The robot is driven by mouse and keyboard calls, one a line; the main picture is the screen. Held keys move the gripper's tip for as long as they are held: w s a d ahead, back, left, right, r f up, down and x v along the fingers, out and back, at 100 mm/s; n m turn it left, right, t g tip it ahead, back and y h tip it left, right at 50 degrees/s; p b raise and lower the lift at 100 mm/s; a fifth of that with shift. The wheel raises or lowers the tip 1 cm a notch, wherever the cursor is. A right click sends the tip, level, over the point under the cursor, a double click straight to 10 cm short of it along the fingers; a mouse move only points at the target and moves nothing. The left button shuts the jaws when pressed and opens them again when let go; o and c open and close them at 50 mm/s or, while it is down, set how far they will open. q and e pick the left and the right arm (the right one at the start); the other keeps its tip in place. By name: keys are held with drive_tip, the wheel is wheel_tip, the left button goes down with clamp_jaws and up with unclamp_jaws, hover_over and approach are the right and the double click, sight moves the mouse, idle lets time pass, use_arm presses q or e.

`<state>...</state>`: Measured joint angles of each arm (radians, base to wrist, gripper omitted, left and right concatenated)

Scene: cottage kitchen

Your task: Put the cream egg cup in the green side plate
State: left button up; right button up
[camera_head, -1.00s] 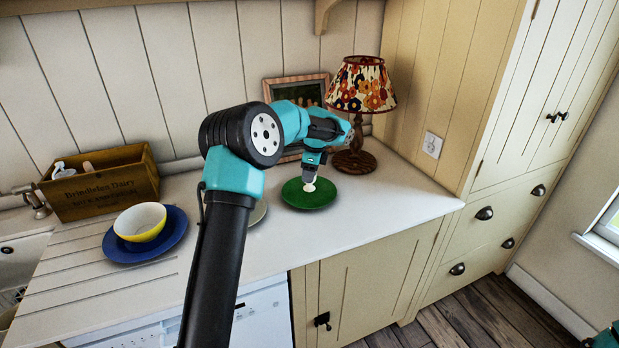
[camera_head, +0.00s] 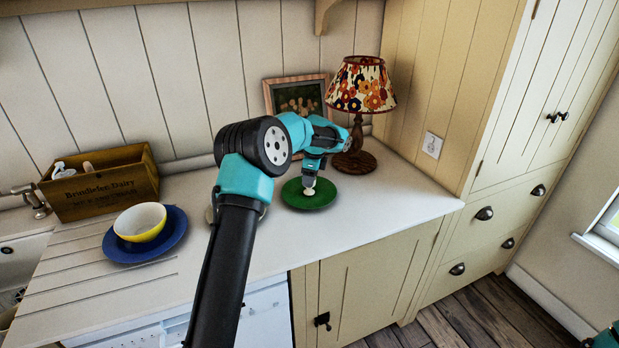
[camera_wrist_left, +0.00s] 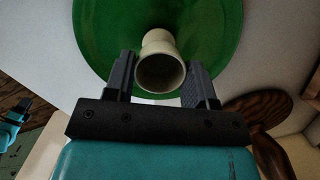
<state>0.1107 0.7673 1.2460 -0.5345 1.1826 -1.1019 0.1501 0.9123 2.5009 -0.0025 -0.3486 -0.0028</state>
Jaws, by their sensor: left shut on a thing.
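The cream egg cup (camera_head: 309,191) is between the fingers of my left gripper (camera_head: 310,182), which is shut on it. In the left wrist view the egg cup (camera_wrist_left: 161,67) shows its open mouth toward the camera, with a gripper finger (camera_wrist_left: 163,82) on each side. The green side plate (camera_head: 322,201) lies on the counter under the egg cup, and it fills the top of the left wrist view (camera_wrist_left: 105,30). I cannot tell whether the egg cup touches the plate.
A lamp with a floral shade (camera_head: 361,86) stands close behind the green plate, its wooden base (camera_head: 354,164) near the rim. A picture frame (camera_head: 297,78) leans on the wall. A yellow-and-white bowl (camera_head: 140,222) sits on a blue plate (camera_head: 177,237) at left, near a wooden crate (camera_head: 102,184).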

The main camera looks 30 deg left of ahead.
use_arm(q)
drive_tip(key=shift+f, duration=0.3)
drive_tip(key=o, duration=0.9)
drive_tip(key=shift+o, duration=0.2)
wheel_tip(320, 180, up, 13)
drive_tip(key=d, duration=0.1)
drive_tip(key=shift+w+d+f, duration=0.2)
drive_tip(key=shift+w+d, duration=0.1)
drive_tip(key=shift+d, duration=0.05)
idle(0.3)
